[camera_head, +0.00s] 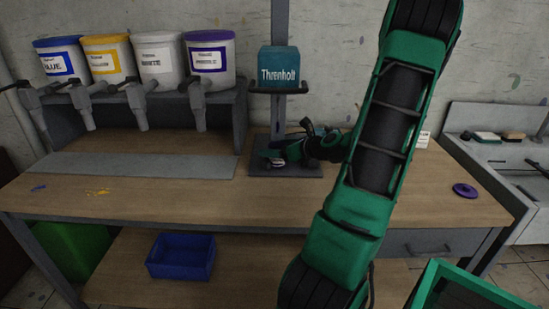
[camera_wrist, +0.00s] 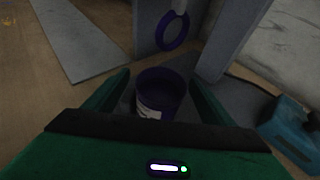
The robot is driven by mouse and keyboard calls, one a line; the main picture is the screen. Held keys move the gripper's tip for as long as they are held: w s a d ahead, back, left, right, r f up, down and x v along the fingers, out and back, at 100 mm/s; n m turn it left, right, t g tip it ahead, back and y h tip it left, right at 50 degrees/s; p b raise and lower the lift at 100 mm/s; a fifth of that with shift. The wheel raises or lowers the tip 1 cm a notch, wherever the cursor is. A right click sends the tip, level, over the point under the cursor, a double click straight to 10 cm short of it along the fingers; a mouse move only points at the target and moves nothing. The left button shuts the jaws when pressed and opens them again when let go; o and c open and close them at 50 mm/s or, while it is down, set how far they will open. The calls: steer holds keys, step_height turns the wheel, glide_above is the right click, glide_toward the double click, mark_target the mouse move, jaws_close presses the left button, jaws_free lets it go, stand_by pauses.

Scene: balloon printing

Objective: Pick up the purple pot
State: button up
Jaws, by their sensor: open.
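The purple pot (camera_wrist: 162,90) shows in the wrist view as a small, open dark purple cup with a white label on its near side. It stands on the dark grey base plate (camera_head: 290,171) under the teal Threnholt head. My gripper (camera_wrist: 160,77) is open, with one green finger on each side of the pot. I cannot tell whether the fingers touch it. In the head view my gripper (camera_head: 283,154) is low over the plate, and the pot is mostly hidden by it.
The teal Threnholt head (camera_head: 279,67) and its grey post rise behind. A purple ring (camera_wrist: 173,32) hangs just beyond the pot. Labelled paint tubs (camera_head: 157,56) with spouts stand on the left rack. A purple lid (camera_head: 465,190) lies on the bench's right. The front bench is mostly clear.

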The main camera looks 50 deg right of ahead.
mark_target(271, 147)
steer(key=x, duration=0.4)
steer(key=shift+f, duration=0.15)
steer(key=c, duration=1.3)
